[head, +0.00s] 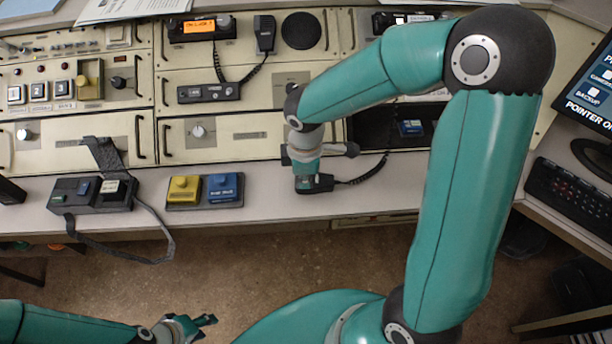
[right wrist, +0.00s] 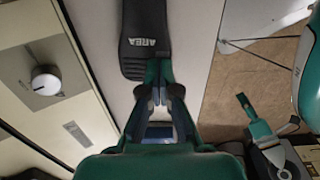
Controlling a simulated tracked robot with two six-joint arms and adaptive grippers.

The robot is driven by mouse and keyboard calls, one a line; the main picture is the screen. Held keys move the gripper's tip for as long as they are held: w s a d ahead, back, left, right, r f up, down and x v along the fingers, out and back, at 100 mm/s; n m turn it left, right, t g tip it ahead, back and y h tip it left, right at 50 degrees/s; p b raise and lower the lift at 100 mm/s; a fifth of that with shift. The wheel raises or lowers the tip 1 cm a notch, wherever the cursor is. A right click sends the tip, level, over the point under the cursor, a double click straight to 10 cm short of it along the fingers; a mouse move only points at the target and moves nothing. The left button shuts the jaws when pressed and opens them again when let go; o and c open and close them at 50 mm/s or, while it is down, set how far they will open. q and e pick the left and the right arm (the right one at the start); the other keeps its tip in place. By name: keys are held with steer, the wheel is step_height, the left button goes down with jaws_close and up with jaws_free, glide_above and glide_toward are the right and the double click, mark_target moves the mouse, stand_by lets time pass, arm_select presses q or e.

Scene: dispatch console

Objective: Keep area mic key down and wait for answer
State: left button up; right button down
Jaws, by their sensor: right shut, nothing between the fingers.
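The black area mic (head: 322,183), marked AREA in the right wrist view (right wrist: 145,35), lies on the narrow desk ledge with its coiled cord running right. My right gripper (head: 306,188) is shut and empty, pointing down at the mic's left end. In the right wrist view its fingertips (right wrist: 158,72) meet at the near end of the mic and seem to touch it. They cover the key there, so I cannot see how far it is pressed. My left gripper (head: 206,326) is open and empty, low over the floor, well away from the mic.
A black box with a strap (head: 92,194) and a pad with yellow and blue keys (head: 205,191) stand left on the ledge. A radio with an orange display (head: 202,28) and a hung handset mic (head: 264,33) are above. A keyboard (head: 572,190) is at right.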

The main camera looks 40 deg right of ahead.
steer(key=shift+s+f, duration=0.4)
steer(key=shift+f, duration=0.15)
steer(key=shift+w+r+p, duration=0.15)
steer(key=shift+r+p, duration=0.4)
steer(key=r+p, duration=0.2)
steer(key=r, duration=0.1)
steer(key=r+p, duration=0.1)
steer(key=shift+w+r, duration=0.25)
steer(key=shift+r, duration=0.15)
step_height(320, 180, up, 9)
